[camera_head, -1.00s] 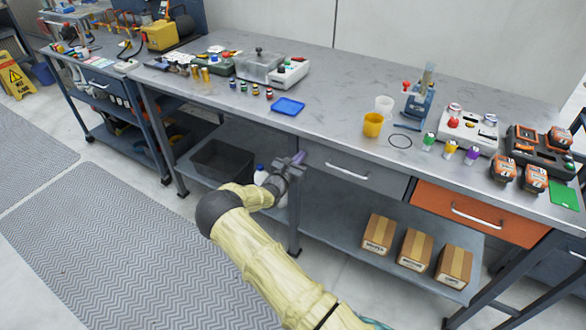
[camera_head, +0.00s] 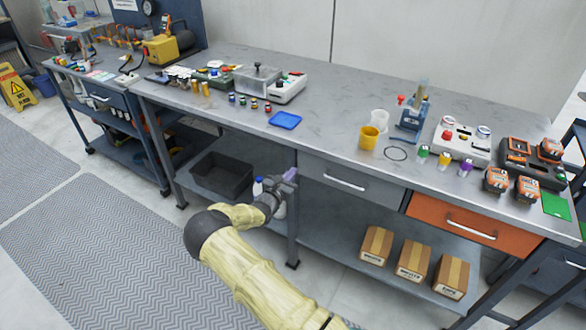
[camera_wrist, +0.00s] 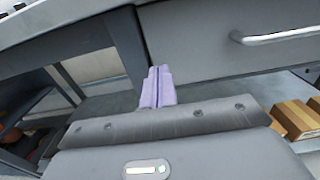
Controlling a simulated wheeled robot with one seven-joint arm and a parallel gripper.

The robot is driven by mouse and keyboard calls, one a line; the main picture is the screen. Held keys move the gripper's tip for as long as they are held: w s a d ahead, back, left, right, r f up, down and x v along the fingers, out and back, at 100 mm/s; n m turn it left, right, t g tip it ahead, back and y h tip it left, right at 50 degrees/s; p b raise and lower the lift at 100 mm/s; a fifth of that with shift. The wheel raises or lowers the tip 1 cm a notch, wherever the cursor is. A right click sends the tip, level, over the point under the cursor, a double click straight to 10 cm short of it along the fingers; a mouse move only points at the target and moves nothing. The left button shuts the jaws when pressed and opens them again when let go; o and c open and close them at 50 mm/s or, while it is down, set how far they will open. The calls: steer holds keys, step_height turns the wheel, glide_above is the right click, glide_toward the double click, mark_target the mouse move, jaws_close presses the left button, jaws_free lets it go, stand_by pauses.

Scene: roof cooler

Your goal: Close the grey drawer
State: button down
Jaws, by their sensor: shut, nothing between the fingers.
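The grey drawer (camera_head: 332,182) sits under the workbench top, left of an orange drawer, with a silver bar handle (camera_head: 344,183). Its front looks roughly in line with the bench frame in the head view; I cannot tell whether a small gap remains. My gripper (camera_head: 290,174) is at the left end of this drawer, with its purple fingers together and empty. In the wrist view, the fingers (camera_wrist: 158,84) are shut near the left edge of the grey drawer front (camera_wrist: 200,45), and the handle (camera_wrist: 275,36) shows at upper right. I cannot tell whether the fingertips touch it.
The orange drawer (camera_head: 462,221) is to the right. A bench leg (camera_head: 292,235) is just below my gripper. The floor in front is clear.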

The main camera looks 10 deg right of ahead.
steer(key=v, duration=1)
steer(key=shift+s, duration=0.25)
steer(key=shift+d+f, duration=0.15)
steer(key=s+d+r+m+g+y, duration=0.3)
steer(key=s+d+m+g, duration=0.2)
steer(key=s+m+g, duration=0.35)
steer(key=s+d+r+m+g+y, duration=0.2)
steer(key=s+d+m+g, duration=0.35)
steer(key=s+m, duration=0.55)
steer(key=s+a+r+m+t+y, duration=0.3)
steer(key=s+a+r+m+y, duration=0.2)
steer(key=s+r+m+y, duration=0.45)
step_height(320, 180, up, 17)
steer(key=s+n+h+p, duration=0.1)
steer(key=s+h+p, duration=0.1)
steer(key=p, duration=1.3)
steer(key=shift+s+f+h, duration=0.2)
steer(key=shift+h, duration=0.15)
